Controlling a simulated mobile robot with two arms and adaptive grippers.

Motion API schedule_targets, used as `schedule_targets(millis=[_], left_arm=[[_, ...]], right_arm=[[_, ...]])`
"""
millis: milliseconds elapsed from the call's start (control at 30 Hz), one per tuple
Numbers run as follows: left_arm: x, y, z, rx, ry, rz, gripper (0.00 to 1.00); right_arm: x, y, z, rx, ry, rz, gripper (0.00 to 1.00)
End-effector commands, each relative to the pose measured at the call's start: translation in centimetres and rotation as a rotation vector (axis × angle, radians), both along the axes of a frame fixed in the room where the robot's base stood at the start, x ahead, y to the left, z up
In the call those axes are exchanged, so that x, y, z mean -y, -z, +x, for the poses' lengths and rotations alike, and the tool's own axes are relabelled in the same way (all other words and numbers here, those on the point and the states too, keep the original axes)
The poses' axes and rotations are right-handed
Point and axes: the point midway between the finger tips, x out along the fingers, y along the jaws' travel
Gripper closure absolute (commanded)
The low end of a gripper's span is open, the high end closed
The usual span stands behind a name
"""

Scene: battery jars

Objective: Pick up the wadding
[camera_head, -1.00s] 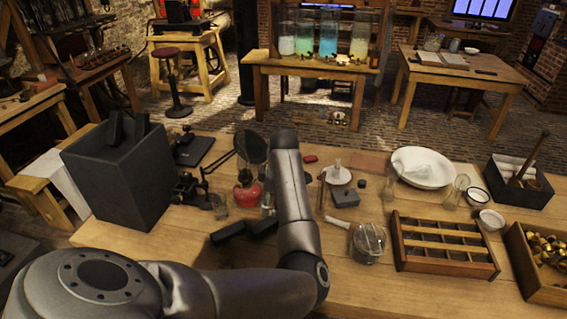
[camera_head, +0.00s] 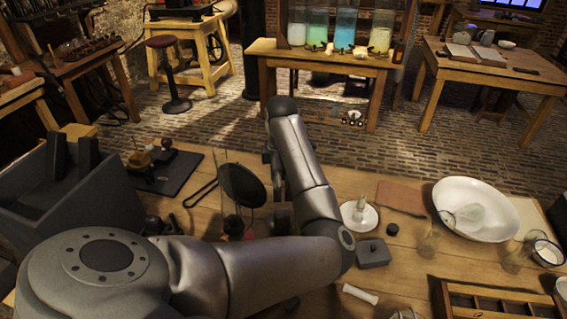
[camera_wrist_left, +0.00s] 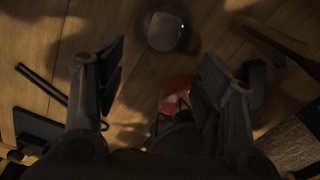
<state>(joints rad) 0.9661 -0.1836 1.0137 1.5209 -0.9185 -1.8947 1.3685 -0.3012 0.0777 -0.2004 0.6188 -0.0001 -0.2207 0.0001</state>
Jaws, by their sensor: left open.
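I cannot pick out the wadding with certainty in either view. My left gripper (camera_wrist_left: 164,84) is open in the left wrist view, its two dark fingers wide apart above the wooden table. A round red thing (camera_wrist_left: 176,94) lies below, between the fingers. A dark grey, rounded thing (camera_wrist_left: 165,31) with a small highlight stands beyond the fingertips; it is too dark to name. Nothing is held. In the head view my left arm hides most of the gripper. My right gripper is not in view.
A black mesh strainer (camera_head: 242,186) stands left of my arm. To the right are a white candle dish (camera_head: 359,214), a grey box (camera_head: 373,253), a large white bowl (camera_head: 476,207) and a compartment tray (camera_head: 495,300). A grey bin (camera_head: 70,200) stands at left.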

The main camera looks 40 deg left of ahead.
Motion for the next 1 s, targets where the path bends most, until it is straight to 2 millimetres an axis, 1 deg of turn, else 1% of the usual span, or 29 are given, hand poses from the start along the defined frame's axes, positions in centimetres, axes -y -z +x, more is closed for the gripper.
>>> schedule_targets(millis=[33,133,300,400,633,767,833,900,1000], left_arm=[[0.0,0.4,0.0,-0.001,0.0,-0.002,0.38],[0.1,1.5,-0.1,-0.004,0.0,-0.002,0.38],[0.1,4.6,-0.1,-0.004,0.001,-0.003,0.38],[0.1,5.9,-0.1,-0.003,0.0,-0.002,0.38],[0.3,7.6,-0.1,-0.002,0.0,-0.002,0.38],[0.7,9.5,-0.3,-0.004,0.001,-0.003,0.38],[0.7,10.7,-0.3,-0.002,0.0,-0.002,0.38],[0.7,11.5,-0.3,-0.002,0.001,-0.001,0.38],[0.7,12.0,-0.3,-0.001,0.0,-0.001,0.38]], right_arm=[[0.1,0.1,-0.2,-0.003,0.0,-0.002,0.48],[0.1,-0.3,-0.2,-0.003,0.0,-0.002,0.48],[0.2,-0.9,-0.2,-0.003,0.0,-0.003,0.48],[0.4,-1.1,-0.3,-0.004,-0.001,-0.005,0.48],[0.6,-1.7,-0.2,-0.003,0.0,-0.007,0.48],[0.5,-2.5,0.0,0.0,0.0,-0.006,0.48],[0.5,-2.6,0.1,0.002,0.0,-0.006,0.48],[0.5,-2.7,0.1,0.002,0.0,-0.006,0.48],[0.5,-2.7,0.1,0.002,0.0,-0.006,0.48]])
